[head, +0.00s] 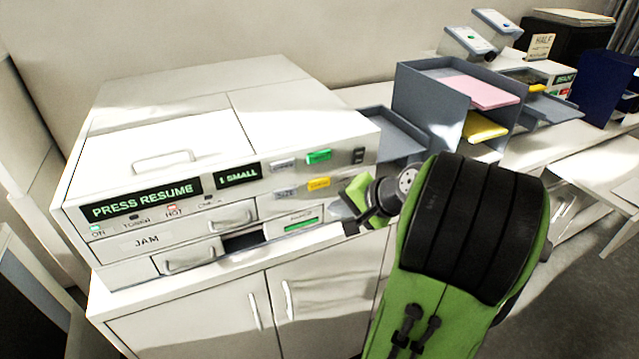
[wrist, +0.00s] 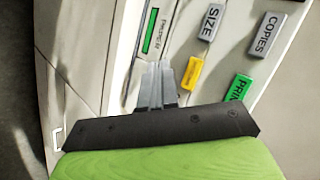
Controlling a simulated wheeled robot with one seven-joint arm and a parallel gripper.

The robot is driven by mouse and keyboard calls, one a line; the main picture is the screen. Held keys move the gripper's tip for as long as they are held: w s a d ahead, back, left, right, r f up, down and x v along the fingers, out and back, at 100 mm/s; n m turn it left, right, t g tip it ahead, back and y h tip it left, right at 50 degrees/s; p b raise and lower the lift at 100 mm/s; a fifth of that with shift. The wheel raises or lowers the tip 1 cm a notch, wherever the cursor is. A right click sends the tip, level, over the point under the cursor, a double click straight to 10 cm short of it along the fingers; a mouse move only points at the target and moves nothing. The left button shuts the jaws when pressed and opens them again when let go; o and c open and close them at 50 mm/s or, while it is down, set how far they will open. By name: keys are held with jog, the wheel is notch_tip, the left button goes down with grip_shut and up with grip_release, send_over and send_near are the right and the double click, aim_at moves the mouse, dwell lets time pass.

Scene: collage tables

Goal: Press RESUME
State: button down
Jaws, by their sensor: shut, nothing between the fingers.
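The white copier (head: 100,170) shows "PRESS RESUME" on its black display (head: 146,199). A small yellow button (head: 319,184) is on its front panel, below a green button and right of a grey one; its label is too small to read with certainty. In the wrist view the yellow button (wrist: 191,73) lies just right of my fingertips. My gripper (head: 337,209) is shut and empty, in front of the panel, low and right of the yellow button. The fingers also show in the wrist view (wrist: 157,68); whether they touch the panel cannot be told.
Grey SIZE (wrist: 211,22) and COPIES (wrist: 266,34) buttons and a green PRINT button (wrist: 238,90) sit close around the yellow one. A black switch (head: 358,156) is at the panel's right. Grey paper trays (head: 432,105) stand right of the copier.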

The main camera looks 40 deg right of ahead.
jog(key=shift+w+d+p, duration=0.2)
jog(key=shift+w+d, duration=0.05)
jog(key=shift+w, duration=0.55)
jog(key=shift+w+d+p, duration=0.2)
jog(key=shift+w, duration=0.6)
jog(key=shift+w+d+p, duration=0.2)
jog(key=shift+w+d, duration=0.05)
jog(key=shift+w, duration=0.55)
jog(key=shift+w+d, duration=0.15)
jog(key=shift+w, duration=0.25)
jog(key=shift+w+d+p, duration=0.1)
jog(key=shift+w+p, duration=0.3)
jog(key=shift+p, duration=0.05)
dwell(0.5)
jog(key=shift+s, duration=0.1)
jog(key=shift+s+a, duration=0.25)
jog(key=shift+s, duration=0.45)
jog(key=s, duration=0.2)
jog(key=s+a+b, duration=0.1)
jog(key=s, duration=0.2)
jog(key=shift+a, duration=0.2)
